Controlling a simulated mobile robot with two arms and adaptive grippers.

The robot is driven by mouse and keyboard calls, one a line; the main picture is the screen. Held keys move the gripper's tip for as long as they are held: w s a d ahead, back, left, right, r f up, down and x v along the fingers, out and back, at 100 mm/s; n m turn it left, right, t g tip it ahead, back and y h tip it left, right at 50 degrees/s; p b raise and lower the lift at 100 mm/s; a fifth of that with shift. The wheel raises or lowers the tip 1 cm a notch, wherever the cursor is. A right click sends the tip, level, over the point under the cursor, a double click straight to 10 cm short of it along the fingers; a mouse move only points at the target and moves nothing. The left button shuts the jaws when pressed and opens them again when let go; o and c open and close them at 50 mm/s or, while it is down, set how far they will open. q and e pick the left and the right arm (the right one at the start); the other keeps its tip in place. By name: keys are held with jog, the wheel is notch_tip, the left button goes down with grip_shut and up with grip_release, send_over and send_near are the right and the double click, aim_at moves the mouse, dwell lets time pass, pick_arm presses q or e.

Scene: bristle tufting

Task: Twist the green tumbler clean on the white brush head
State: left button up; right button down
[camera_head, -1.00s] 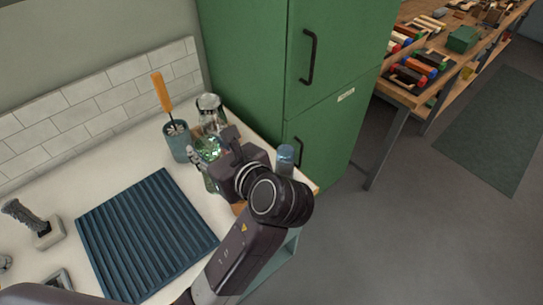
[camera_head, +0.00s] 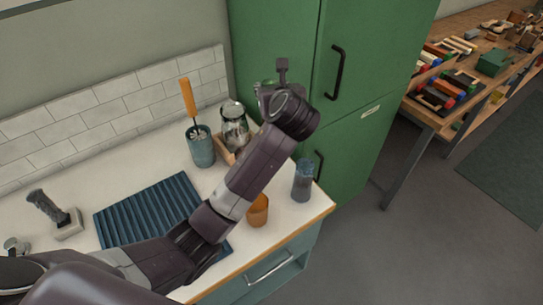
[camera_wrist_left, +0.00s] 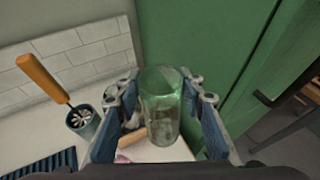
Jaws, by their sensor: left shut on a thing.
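The green tumbler (camera_wrist_left: 160,112) is clear greenish glass and stands nearly upright between the fingers of my left gripper (camera_wrist_left: 163,92) in the left wrist view. The gripper is shut on its sides. In the head view my left gripper (camera_head: 270,90) is raised in front of the green cabinet, above the counter, and mostly hides the tumbler. An orange-handled brush (camera_head: 188,98) stands in a teal cup (camera_head: 201,152), left of and below the gripper. White bristles (camera_wrist_left: 81,116) show at the cup's mouth. My right gripper is not in view.
A wooden crate (camera_head: 227,155) holding clear glass stands beside the cup. A blue-grey tumbler (camera_head: 302,182) and an orange cup (camera_head: 258,212) stand near the counter edge. The green cabinet (camera_head: 270,40) stands behind.

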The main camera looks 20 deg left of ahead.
pick_arm(q)
notch_tip(320, 180, down, 18)
jog(key=p, duration=0.1)
jog(key=shift+f, duration=0.3)
jog(key=o, duration=1.4)
jog(key=shift+s, duration=0.1)
